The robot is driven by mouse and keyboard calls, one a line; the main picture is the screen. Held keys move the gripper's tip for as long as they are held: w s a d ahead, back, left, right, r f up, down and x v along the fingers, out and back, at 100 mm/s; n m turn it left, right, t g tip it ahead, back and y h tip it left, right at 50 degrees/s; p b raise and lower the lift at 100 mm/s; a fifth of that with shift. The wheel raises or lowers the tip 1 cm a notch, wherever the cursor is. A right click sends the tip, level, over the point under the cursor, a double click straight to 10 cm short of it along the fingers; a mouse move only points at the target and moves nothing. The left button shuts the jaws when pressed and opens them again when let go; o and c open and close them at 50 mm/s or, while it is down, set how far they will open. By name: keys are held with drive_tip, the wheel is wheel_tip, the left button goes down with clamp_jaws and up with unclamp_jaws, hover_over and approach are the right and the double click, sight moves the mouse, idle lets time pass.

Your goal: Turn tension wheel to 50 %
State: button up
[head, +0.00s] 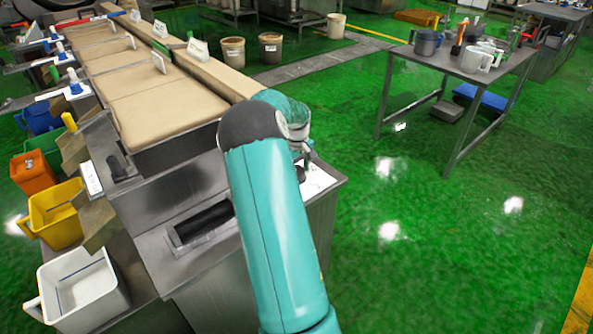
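My teal arm reaches forward over the near end of a steel machine, and its dark elbow covers part of the machine top. My gripper (304,164) shows only as a small dark piece at the right of the arm, just above a white panel (318,181) on the machine's near right corner. I cannot tell whether its fingers are open or touching anything. I cannot make out the tension wheel; it may be hidden behind my arm or gripper.
The machine's tan belt (150,98) runs away to the upper left. White (82,290), yellow (57,211) and orange (35,171) bins stand along its left side. A steel table (455,62) with jugs stands at right. The green floor between is mostly clear.

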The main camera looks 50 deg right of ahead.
drive_tip(key=c, duration=1)
